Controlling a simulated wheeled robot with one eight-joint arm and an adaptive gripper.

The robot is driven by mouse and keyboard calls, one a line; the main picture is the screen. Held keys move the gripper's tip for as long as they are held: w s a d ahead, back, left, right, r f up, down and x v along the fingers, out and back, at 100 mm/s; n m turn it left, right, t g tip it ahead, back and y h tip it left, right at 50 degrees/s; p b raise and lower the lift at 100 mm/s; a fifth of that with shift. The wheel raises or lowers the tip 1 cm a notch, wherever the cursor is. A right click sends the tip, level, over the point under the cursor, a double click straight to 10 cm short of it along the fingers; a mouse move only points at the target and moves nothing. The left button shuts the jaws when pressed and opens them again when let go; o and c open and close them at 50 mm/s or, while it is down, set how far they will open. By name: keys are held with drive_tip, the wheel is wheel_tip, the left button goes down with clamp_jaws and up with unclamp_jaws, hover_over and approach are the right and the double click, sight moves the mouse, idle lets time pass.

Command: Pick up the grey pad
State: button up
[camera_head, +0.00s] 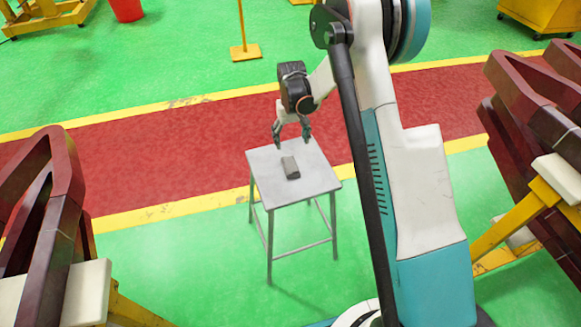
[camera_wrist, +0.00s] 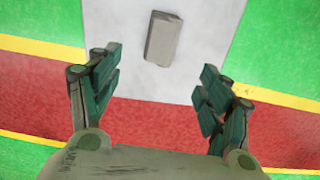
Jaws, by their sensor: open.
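The grey pad (camera_head: 290,168) is a small block lying flat on the top of a light grey metal stool (camera_head: 312,182). My gripper (camera_head: 292,141) is above the far part of the stool top, open and empty. In the wrist view the pad (camera_wrist: 163,38) lies at the top centre, ahead of the two spread fingers of my gripper (camera_wrist: 160,83) and not between them. The bare stool top (camera_wrist: 120,22) shows around the pad. I cannot tell the exact height of the fingertips above the surface.
Dark red coil frames on yellow stands rise at the left (camera_head: 50,215) and right (camera_head: 545,130). A yellow post on a base (camera_head: 245,52) and a red bucket (camera_head: 126,9) stand farther back. The stool top is otherwise clear, and open floor surrounds it.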

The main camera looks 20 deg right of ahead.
drive_tip(key=b, duration=0.2)
hover_over(290, 164)
drive_tip(key=f, duration=0.8)
drive_tip(key=shift+d, duration=0.2)
drive_tip(key=shift+a+f+b, duration=0.1)
drive_tip(key=shift+f+b, duration=1.45)
drive_tip(key=shift+f, duration=1.1)
drive_tip(key=shift+s+r, duration=0.1)
drive_tip(key=c, duration=1.1)
drive_tip(key=shift+c, duration=0.2)
wheel_tip(290, 164, up, 20)
drive_tip(key=p, duration=0.6)
drive_tip(key=shift+p, duration=0.3)
